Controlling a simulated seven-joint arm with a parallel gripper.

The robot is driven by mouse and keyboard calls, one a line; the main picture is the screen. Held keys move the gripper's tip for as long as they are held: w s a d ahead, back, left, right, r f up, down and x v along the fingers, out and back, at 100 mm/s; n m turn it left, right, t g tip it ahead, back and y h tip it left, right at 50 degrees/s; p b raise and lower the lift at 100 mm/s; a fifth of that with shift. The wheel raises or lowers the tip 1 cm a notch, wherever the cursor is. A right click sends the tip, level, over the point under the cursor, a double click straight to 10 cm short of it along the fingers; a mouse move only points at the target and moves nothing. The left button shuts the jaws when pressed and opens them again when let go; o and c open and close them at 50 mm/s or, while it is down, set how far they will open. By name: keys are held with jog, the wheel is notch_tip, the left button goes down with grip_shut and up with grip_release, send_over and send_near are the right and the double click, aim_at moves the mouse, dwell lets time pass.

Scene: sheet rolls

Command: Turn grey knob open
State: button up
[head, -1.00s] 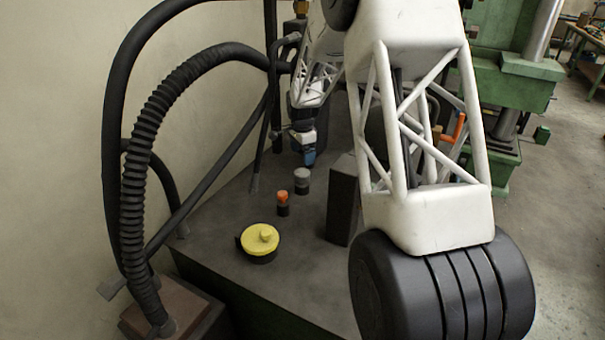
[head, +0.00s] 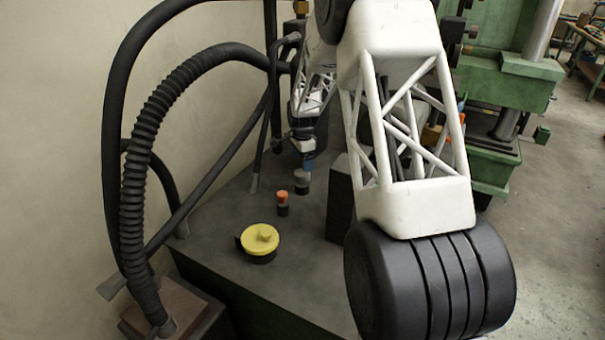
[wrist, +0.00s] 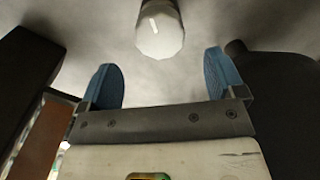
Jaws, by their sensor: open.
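The grey knob (head: 302,176) stands on the dark bench top, behind the orange knob. In the wrist view the grey knob (wrist: 160,32) is a pale faceted cap with a white mark, at the top centre. My gripper (head: 308,164) is just above and behind it in the head view. In the wrist view my gripper's blue fingers (wrist: 159,75) are spread apart and empty, with the knob ahead of the gap between them. I cannot tell whether a finger touches the knob.
A small orange knob (head: 282,196) and a yellow round knob (head: 262,238) stand nearer on the bench (head: 215,235). A dark upright block (head: 339,200) is close on the right. Black hoses (head: 140,160) rise at the left by the wall.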

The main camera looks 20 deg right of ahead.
aim_at(302, 178)
jog(key=shift+f, duration=3)
jog(key=c, duration=0.9)
